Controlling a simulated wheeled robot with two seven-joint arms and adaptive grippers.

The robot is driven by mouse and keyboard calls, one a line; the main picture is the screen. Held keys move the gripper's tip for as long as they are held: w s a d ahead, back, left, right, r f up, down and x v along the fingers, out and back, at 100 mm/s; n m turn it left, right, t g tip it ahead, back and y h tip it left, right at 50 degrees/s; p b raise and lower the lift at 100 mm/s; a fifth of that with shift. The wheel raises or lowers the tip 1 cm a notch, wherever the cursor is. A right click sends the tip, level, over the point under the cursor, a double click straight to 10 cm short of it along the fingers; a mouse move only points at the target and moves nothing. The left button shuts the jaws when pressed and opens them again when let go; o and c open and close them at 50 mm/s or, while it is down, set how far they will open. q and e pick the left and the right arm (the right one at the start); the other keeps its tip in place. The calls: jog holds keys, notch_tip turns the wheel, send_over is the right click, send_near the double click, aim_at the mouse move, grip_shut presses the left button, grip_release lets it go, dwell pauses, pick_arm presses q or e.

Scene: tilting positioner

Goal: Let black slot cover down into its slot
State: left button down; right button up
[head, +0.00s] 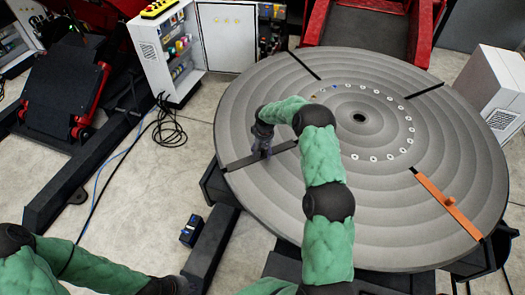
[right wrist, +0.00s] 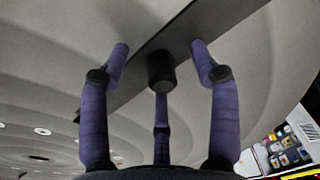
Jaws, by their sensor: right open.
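The black slot cover (head: 282,148) is a long dark bar lying along a slot on the left side of the round grey table (head: 400,240). It looks about level with the table top; its exact seating is too small to tell. In the right wrist view the cover (right wrist: 130,80) runs diagonally, and its black knob (right wrist: 160,72) stands between my purple fingers. My right gripper (head: 263,152) is over the cover; in its wrist view the gripper (right wrist: 160,65) is open around the knob, with gaps at both sides. My left arm shows at lower left, its gripper outside the picture.
An orange cover (head: 447,203) with a knob lies in the right front slot. Two narrow dark slots (head: 305,66) and (head: 420,90) show at the back. A ring of pale discs (head: 374,158) surrounds the centre hole. An open control cabinet (head: 170,50) stands behind left.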

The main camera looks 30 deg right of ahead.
jog(key=shift+r, duration=0.1)
dwell(0.5)
jog(key=shift+s+r+p, duration=0.1)
jog(key=shift+r+p, duration=1.2)
jog(key=shift+r, duration=2.15)
